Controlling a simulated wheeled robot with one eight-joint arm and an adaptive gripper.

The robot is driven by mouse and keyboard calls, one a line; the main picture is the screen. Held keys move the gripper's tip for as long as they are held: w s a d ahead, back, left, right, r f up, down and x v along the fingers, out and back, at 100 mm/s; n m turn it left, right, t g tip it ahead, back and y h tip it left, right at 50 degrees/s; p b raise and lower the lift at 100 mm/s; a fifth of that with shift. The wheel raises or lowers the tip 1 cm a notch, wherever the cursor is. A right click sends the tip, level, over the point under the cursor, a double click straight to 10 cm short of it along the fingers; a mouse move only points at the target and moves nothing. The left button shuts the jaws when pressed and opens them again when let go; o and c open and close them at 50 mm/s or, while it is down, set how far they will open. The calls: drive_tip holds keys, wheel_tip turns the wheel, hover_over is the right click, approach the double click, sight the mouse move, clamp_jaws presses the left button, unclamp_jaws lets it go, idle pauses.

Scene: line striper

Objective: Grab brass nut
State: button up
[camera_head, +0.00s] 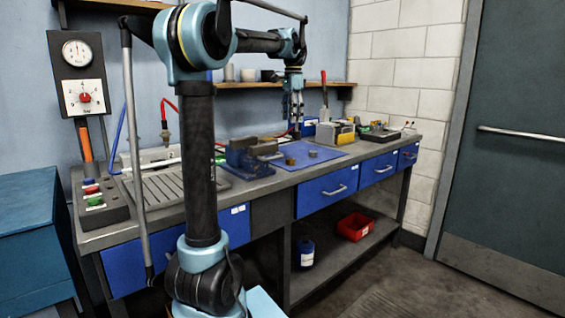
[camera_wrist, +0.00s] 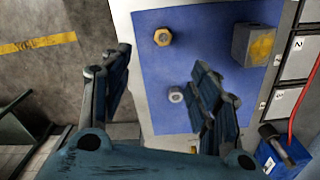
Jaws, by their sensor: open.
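The brass nut (camera_wrist: 162,37) is a golden hexagonal ring lying flat on the blue mat (camera_wrist: 205,55), near the mat's edge in the wrist view. My gripper (camera_wrist: 161,62) is open and empty, its two dark fingers spread wide. In that view the nut lies beyond the fingertips, between the two fingers' lines and apart from both. In the head view my gripper (camera_head: 297,112) hangs pointing down above the blue mat (camera_head: 330,152). Small items show on the mat there, too small to tell which is the nut.
A grey ring-like nut (camera_wrist: 176,95) lies on the mat close to the right finger. A grey block with a yellow-brown face (camera_wrist: 255,43) stands at the mat's other side. A blue vise-like fixture (camera_head: 243,155) stands left of the mat. A red bin (camera_head: 355,226) is on the lower shelf.

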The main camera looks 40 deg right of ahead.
hover_over(291, 159)
wheel_tip(291, 159, down, 12)
drive_tip(key=shift+w+f, duration=0.1)
drive_tip(key=shift+w, duration=0.05)
drive_tip(key=shift+w+d+f, duration=0.15)
drive_tip(key=shift+f, duration=2.4)
drive_tip(key=shift+c, duration=0.5)
drive_tip(key=c, duration=1.1)
